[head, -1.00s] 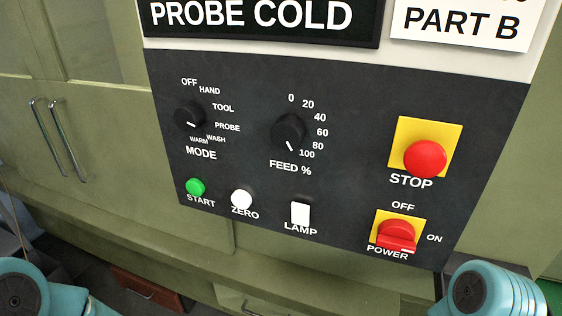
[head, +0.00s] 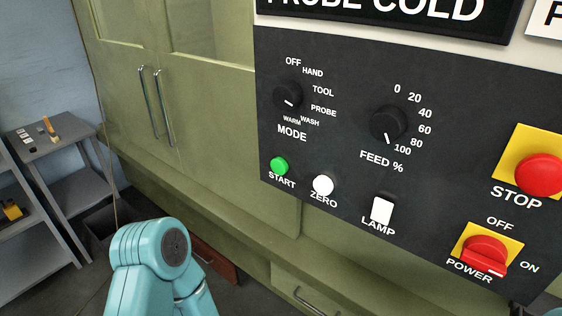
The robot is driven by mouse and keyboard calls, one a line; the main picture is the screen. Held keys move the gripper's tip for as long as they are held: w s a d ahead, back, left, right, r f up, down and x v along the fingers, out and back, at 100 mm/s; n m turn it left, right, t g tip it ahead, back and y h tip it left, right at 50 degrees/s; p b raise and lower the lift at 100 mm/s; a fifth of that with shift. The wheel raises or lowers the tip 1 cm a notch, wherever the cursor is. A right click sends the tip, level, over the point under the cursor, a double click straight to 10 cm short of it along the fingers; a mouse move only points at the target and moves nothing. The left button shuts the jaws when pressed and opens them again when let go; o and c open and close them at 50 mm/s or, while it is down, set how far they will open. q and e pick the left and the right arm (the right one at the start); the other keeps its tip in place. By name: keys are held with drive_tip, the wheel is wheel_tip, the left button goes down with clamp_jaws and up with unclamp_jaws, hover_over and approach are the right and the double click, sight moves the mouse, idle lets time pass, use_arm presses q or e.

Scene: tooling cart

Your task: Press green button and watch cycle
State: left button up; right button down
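The green START button (head: 279,166) sits at the lower left of the dark control panel (head: 330,100), beside the white ZERO button (head: 323,185). Nothing touches it. The MODE knob (head: 288,96) is above it, its mark pointing toward the lower right, near WARM and WASH. The FEED knob (head: 388,124) points near 100. The red POWER switch (head: 485,254) has its mark toward ON. The display (head: 400,12) is cut off at the top and reads PROBE COLD. A teal arm link of mine shows at the lower left; neither gripper is in view.
The red STOP button (head: 539,175) is at the right edge on a yellow plate. A white LAMP switch (head: 382,209) is right of ZERO. Green cabinet doors with metal handles (head: 157,106) are left of the panel. A grey cart (head: 55,145) with small items stands at far left.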

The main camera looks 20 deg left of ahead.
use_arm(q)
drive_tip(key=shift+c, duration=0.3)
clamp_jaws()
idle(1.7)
